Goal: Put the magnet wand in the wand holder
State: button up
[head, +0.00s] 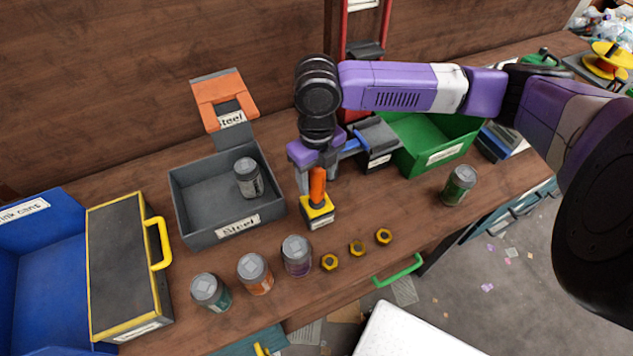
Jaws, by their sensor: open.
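The magnet wand appears to be the upright orange handle (317,187) on a yellow and black block (318,212), standing on the table right of the grey steel bin. My gripper (317,178) points down over it, open, with its fingers either side of the orange handle. I cannot tell whether they touch it. A small dark box with a white label (379,163), just right of my gripper, may be the wand holder; its label is unreadable and my arm hangs above it.
The grey steel bin (180,213) holds one can. Several cans and nuts (357,248) lie along the front edge. A green bin (411,165) stands right, with a green can (458,185) before it. A black-yellow case (125,265) and blue bin (40,280) stand left.

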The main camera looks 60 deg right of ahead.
notch_tip(320, 180, up, 10)
jog(key=shift+f, duration=0.15)
jog(key=w+a+r+m+t+y, duration=0.1)
jog(key=w+a+r+t+y, duration=0.1)
jog(key=w+a, duration=0.55)
jog(key=w+a+r+m+t+y, duration=0.1)
jog(key=w+a+t+y, duration=0.25)
jog(key=a, duration=0.65)
jog(key=w+a+r+m+t+y, duration=0.3)
jog(key=a+r+m+t, duration=0.1)
jog(key=a+r+m, duration=0.25)
jog(key=w+a+r+m+t+y, duration=0.2)
jog(key=w+a+r+m+t, duration=0.1)
jog(key=a+r+m+t, duration=0.4)
jog(key=s+d+f+m+h, duration=0.4)
jog(key=s+f+m+h, duration=0.6)
jog(key=s+f+m, duration=0.5)
jog(key=s+d+f+g, duration=0.1)
jog(key=s+d, duration=0.3)
jog(key=s, duration=0.6)
jog(key=s+d+f, duration=0.4)
jog(key=s, duration=0.6)
jog(key=shift+s+m+g, duration=0.3)
jog(key=shift+m+g, duration=0.05)
jog(key=shift+m, duration=0.1)
